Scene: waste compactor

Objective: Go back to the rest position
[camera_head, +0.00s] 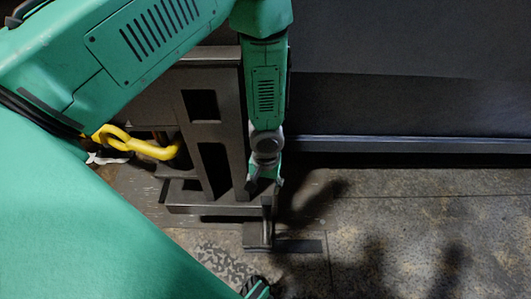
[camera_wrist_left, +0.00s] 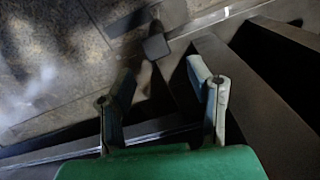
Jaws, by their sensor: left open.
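My left gripper (camera_head: 264,184) hangs pointing down at the end of my green left arm, close to the right side of a dark metal frame (camera_head: 222,135). In the left wrist view my left gripper (camera_wrist_left: 163,85) shows its two fingers spread apart, with nothing between them. A dark pedal-like block (camera_head: 257,236) stands low on the floor just below the gripper, and it also shows ahead of the fingers in the left wrist view (camera_wrist_left: 156,47). The gripper looks apart from it.
A yellow curved handle or hook (camera_head: 145,146) sits left of the frame, partly behind my arm. A dark wall panel (camera_head: 410,105) with a ledge runs along the back. The worn floor (camera_head: 430,235) at the right is free, with shadows on it.

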